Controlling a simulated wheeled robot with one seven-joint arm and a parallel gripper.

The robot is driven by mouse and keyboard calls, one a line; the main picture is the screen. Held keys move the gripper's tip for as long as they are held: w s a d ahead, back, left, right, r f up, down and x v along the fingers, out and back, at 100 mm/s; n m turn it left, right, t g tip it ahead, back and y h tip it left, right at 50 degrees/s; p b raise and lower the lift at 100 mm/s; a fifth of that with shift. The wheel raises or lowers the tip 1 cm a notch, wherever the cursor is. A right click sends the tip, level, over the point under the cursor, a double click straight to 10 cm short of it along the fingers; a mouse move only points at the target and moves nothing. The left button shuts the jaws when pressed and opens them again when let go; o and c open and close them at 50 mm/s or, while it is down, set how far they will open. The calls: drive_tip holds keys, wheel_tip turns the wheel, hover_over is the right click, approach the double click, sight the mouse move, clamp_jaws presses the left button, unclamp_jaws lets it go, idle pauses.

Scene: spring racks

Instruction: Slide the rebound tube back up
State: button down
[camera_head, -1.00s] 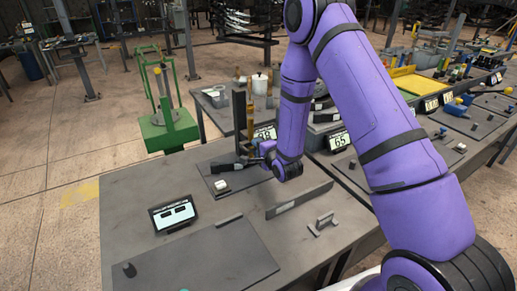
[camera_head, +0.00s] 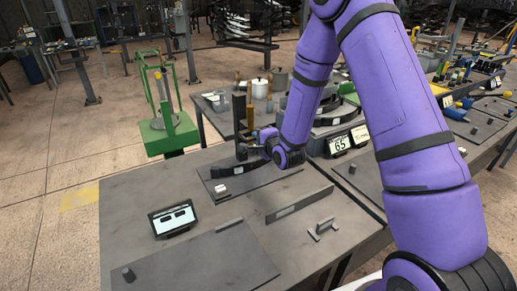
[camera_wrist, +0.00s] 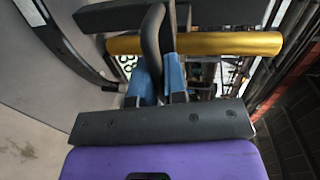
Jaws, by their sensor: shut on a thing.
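A gold tube (camera_head: 249,112), likely the rebound tube, stands upright beside a dark post (camera_head: 237,120) on a dark base plate (camera_head: 258,180). In the wrist view the gold tube (camera_wrist: 225,43) lies across the picture, with the dark post (camera_wrist: 225,14) running alongside it. My gripper (camera_head: 262,140) is low beside the tube. Its blue fingers (camera_wrist: 161,80) are close together on a thin dark curved piece (camera_wrist: 151,35), which crosses in front of the tube. I cannot tell how this piece joins the tube.
A curved dark strip (camera_wrist: 62,42) shows at the left of the wrist view. A small white block (camera_head: 221,189) and a tablet-like display (camera_head: 172,217) are nearby. A long bar (camera_head: 299,205) and a small bracket (camera_head: 323,228) lie at right. A flat dark plate (camera_head: 205,262) fills the front.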

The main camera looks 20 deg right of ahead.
drive_tip(key=shift+w+r, duration=0.1)
drive_tip(key=shift+r, duration=2.35)
drive_tip(key=c, duration=1.2)
unclamp_jaws()
